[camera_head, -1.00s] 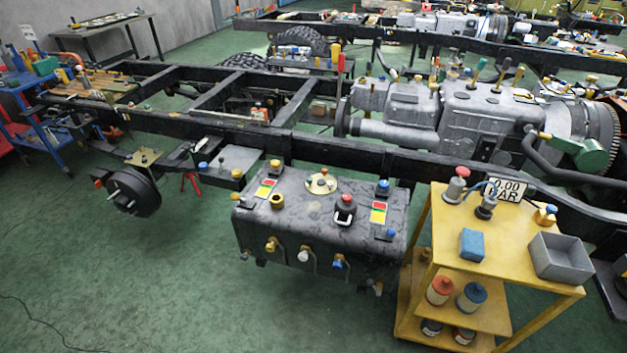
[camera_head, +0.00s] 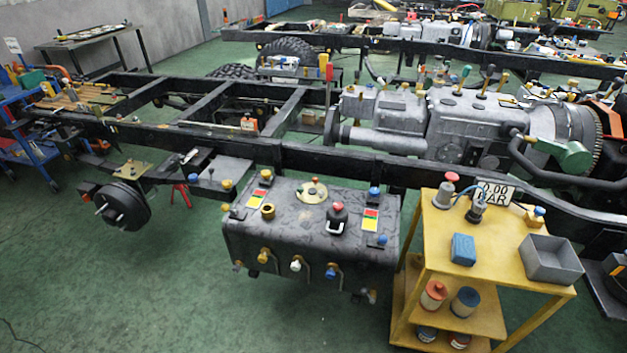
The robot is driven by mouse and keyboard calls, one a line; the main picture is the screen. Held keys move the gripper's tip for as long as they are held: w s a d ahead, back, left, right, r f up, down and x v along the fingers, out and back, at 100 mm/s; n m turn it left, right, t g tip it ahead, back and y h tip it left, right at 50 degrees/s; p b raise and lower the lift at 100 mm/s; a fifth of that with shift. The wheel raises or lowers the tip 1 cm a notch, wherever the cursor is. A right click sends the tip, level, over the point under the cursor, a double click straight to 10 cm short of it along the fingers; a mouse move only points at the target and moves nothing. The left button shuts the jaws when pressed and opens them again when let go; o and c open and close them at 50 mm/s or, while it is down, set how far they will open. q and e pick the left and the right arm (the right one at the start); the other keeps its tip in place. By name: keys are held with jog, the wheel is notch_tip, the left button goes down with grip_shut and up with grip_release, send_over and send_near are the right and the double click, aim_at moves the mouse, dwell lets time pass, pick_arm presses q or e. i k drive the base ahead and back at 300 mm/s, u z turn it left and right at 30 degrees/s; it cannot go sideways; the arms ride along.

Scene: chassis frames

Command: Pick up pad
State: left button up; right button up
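A blue block-shaped pad (camera_head: 463,249) lies on the top shelf of the yellow cart (camera_head: 437,263), toward its front left. It sits left of an open grey bin (camera_head: 551,259) and is apart from it. Nothing covers the pad. Neither of my grippers shows in the head view.
A gauge device with a "0.00 BAR" display (camera_head: 494,193) and a red-topped fitting (camera_head: 446,191) stand at the cart's back. A black tank (camera_head: 310,230) with valves is left of the cart. The chassis frame (camera_head: 350,165) runs behind. Green floor (camera_head: 120,290) is clear at front left.

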aim_at(464, 247)
jog(key=z, duration=1.2)
